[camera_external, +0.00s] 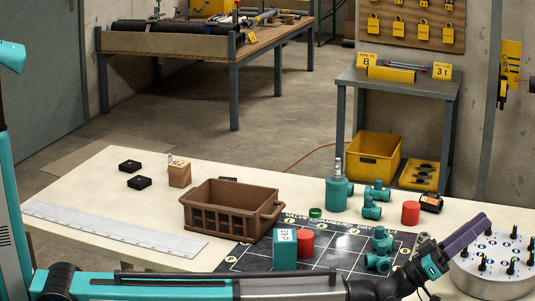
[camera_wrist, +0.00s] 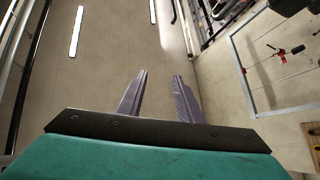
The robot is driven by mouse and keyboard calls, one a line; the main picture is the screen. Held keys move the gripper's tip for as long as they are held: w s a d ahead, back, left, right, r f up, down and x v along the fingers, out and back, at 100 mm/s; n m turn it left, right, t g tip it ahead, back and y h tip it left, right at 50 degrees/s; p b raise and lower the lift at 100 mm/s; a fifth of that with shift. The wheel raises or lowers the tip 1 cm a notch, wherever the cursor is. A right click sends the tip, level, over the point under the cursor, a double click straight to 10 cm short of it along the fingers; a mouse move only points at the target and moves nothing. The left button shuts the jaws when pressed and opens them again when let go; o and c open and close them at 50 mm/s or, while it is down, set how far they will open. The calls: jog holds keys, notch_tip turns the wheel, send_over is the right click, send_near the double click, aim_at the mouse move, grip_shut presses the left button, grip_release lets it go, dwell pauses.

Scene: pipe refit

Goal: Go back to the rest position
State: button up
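My arm lies low along the front edge of the table in the external view. My gripper (camera_external: 482,221) is at the right, tilted up and to the right, with its purple fingers in front of the round white fixture with black knobs (camera_external: 497,272). In the wrist view my gripper (camera_wrist: 158,78) shows two purple fingers standing apart with nothing between them. The wrist camera faces a plain wall or ceiling with bright strip lights (camera_wrist: 77,32); no table object is near the fingers there.
On the table stand a brown crate (camera_external: 222,212), a teal box (camera_external: 285,250), red cylinders (camera_external: 411,212), teal pipe fittings (camera_external: 378,252) and a teal bottle (camera_external: 337,193). A white ruler strip (camera_external: 110,229) lies at left. A shelf with a yellow bin (camera_external: 373,157) stands behind.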

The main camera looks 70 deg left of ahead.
jog(key=s+d+f+m+g+p, duration=0.25)
jog(key=d+f+m+g, duration=0.2)
jog(key=f, duration=0.65)
jog(key=s+d+f+m+g+p, duration=0.2)
jog(key=s+d+f+m+g, duration=0.3)
jog(key=f, duration=0.6)
jog(key=s+a+f+m+g+y+p, duration=0.1)
jog(key=s+a+f+g+y+p, duration=0.3)
jog(key=f, duration=0.7)
jog(key=s+a+f+m+t+y+b, duration=0.1)
jog(key=s+a+f+m, duration=0.3)
jog(key=f, duration=0.7)
jog(key=s+a+f+n+g+y+p, duration=0.2)
jog(key=s+a+f+n+g, duration=0.2)
jog(key=s+a+f, duration=0.55)
jog(key=s+a+f+n+g+y+p, duration=0.1)
jog(key=s+a+f+n+g+y, duration=0.35)
jog(key=a, duration=0.85)
jog(key=s+a+n+g+p, duration=0.1)
jog(key=s+a+n+g, duration=0.1)
jog(key=s, duration=0.8)
jog(key=s+a+f+n+g+h+p, duration=0.1)
jog(key=s+a+n+g, duration=0.1)
jog(key=s, duration=0.9)
jog(key=s+a+f+n+g+h+p, duration=0.1)
jog(key=s+a+g, duration=0.3)
jog(key=s, duration=0.6)
jog(key=shift+s+a+n+g, duration=0.25)
jog(key=shift+a+n+g, duration=0.05)
jog(key=shift+a+n, duration=0.5)
